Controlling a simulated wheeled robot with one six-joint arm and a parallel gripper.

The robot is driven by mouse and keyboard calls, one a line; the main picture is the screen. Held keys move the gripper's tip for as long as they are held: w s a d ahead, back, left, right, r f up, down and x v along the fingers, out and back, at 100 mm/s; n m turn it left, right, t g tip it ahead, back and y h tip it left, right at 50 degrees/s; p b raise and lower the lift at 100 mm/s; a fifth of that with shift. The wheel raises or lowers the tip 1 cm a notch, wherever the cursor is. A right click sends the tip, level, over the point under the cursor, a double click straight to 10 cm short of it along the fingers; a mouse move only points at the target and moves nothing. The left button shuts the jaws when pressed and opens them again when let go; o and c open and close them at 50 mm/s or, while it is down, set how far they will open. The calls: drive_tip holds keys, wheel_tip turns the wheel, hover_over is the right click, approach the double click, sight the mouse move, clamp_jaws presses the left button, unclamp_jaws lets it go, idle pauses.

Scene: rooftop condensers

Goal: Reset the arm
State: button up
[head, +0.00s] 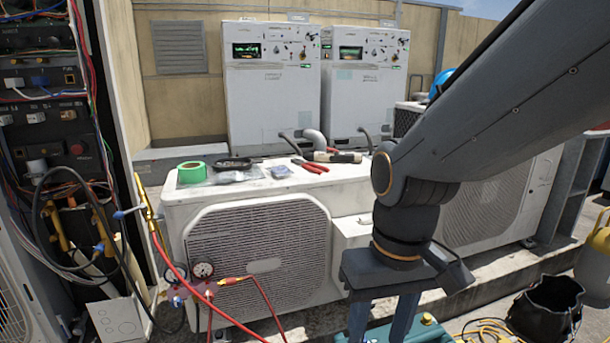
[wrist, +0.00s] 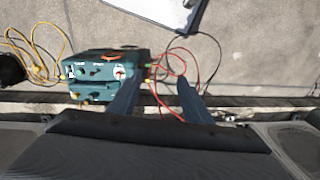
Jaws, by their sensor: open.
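My gripper (head: 382,325) points downward at the lower centre-right of the head view, its two blue-grey fingers apart and its tips near the bottom edge of the frame. It stands in front of the white condenser (head: 262,262). In the wrist view, my gripper (wrist: 158,92) shows two spread fingers with nothing held between them. A teal machine (wrist: 100,72) with dials sits on the ground beside and behind the left finger there. Part of it shows low in the head view (head: 428,333), partly hidden by the fingers.
On the condenser's top lie green tape (head: 191,172), red-handled pliers (head: 310,166) and a flashlight-like tool (head: 337,157). A gauge manifold (head: 203,271) with red hoses hangs in front. An open electrical cabinet (head: 50,120) stands left. A black bag (head: 546,308) and yellow hoses lie right.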

drive_tip(key=d+r+m+p, duration=0.2)
drive_tip(key=d+r+p, duration=0.6)
drive_tip(key=p, duration=0.8)
drive_tip(key=shift+s+d+r+m+h, duration=0.25)
drive_tip(key=shift+d+r+m+h, duration=0.05)
drive_tip(key=shift+d, duration=0.05)
